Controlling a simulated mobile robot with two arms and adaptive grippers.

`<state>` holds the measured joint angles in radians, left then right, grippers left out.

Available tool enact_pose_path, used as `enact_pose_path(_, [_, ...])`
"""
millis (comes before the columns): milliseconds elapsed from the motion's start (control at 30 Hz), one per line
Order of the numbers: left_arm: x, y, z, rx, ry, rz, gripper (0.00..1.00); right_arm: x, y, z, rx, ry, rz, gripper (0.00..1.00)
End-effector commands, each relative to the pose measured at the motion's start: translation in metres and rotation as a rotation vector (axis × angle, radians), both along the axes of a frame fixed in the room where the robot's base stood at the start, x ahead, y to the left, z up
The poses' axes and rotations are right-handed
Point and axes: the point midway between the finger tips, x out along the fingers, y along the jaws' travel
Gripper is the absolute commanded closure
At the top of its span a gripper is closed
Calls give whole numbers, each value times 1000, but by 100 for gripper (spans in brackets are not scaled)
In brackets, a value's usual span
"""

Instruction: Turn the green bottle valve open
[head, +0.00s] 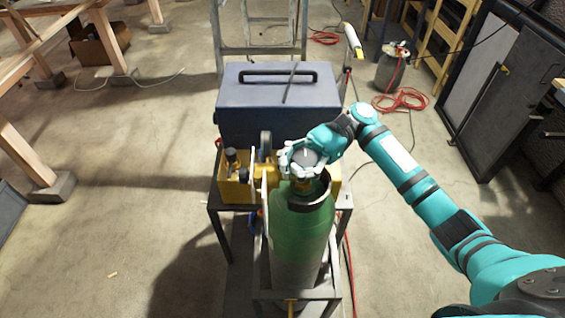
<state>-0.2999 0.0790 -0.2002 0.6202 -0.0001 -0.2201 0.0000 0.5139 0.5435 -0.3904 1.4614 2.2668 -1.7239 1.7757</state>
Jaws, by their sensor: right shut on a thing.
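The green bottle (301,232) stands upright in a dark metal cart frame, its lower part grey. My right gripper (303,158) is over the top of the bottle, shut on the valve's round grey handwheel. The gripper's fingers cover part of the valve, so how far it is turned cannot be seen. Brass-coloured fittings (266,172) stick out to the left of the valve. My right arm reaches in from the lower right. My left gripper does not show.
A dark blue case (268,105) with a black handle sits on the cart behind the bottle. Red hose (402,100) lies coiled on the floor at the back right. Dark panels (495,85) lean at the right. Floor left of the cart is clear.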

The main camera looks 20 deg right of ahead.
Motion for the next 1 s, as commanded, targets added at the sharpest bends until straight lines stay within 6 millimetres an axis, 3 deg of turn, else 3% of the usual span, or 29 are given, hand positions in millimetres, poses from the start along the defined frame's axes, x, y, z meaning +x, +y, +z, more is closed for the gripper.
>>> enact_pose_path(167, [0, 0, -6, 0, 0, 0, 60, -2, -6, 0, -4, -3, 153, 100])
enact_pose_path(500, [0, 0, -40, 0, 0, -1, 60, -9, -13, -3, -5, -3, 375, 100])
enact_pose_path(1000, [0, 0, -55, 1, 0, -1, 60, -12, -15, 4, 2, -3, 472, 100])
